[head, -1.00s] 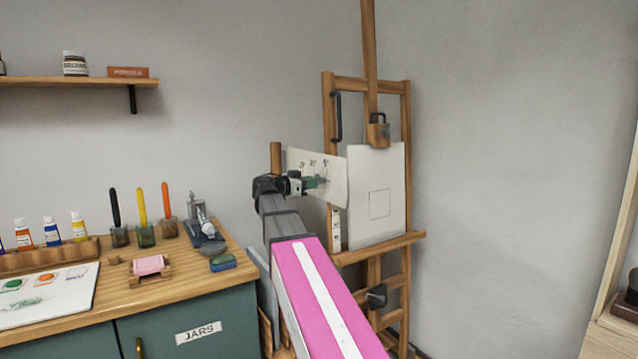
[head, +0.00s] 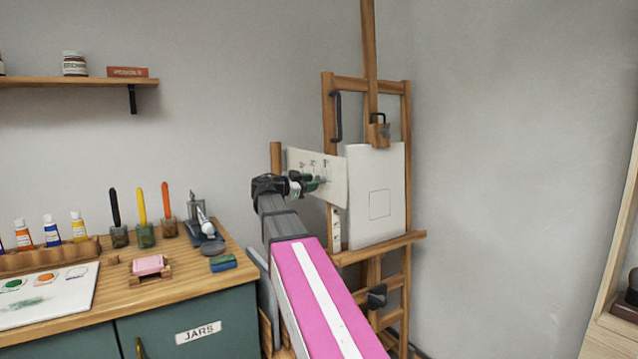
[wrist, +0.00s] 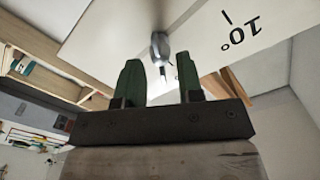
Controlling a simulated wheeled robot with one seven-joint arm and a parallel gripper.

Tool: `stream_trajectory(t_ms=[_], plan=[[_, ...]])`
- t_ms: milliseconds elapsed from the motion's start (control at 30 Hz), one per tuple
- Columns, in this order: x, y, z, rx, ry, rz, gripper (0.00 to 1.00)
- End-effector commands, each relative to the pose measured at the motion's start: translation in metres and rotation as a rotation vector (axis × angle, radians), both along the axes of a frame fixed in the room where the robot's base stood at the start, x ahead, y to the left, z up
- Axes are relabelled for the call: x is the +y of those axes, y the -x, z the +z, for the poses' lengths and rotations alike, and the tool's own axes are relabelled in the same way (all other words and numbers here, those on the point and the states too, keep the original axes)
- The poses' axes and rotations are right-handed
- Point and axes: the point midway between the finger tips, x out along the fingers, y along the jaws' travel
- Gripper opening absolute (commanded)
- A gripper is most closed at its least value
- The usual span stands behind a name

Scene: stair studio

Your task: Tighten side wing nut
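My gripper (head: 314,184) is at the left side of the wooden easel (head: 407,115), in front of a pale plate (head: 338,180) with angle marks. Its two green fingers are apart in the wrist view (wrist: 160,78), with nothing held between them. A small grey metal piece (wrist: 160,45), likely the side wing nut, stands at the plate just beyond the fingertips, roughly centred between them. Its wings cannot be made out clearly. In the head view my gripper hides this piece. The plate also shows in the wrist view (wrist: 205,45), with a "10°" mark.
A white sheet (head: 378,222) rests on the easel's ledge (head: 400,243). A dark knob (head: 376,296) sits lower on the easel. A green cabinet (head: 235,320) with paints, brushes and a pink block (head: 149,265) stands left. The wall to the right of the easel is clear.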

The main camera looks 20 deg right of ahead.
Motion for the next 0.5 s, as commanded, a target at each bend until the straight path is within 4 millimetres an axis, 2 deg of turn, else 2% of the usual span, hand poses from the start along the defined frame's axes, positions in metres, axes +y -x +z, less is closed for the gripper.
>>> stream_trajectory(t_ms=[500], plan=[[0.043,0.008,0.0,0.0,0.001,0.002,0.34]])
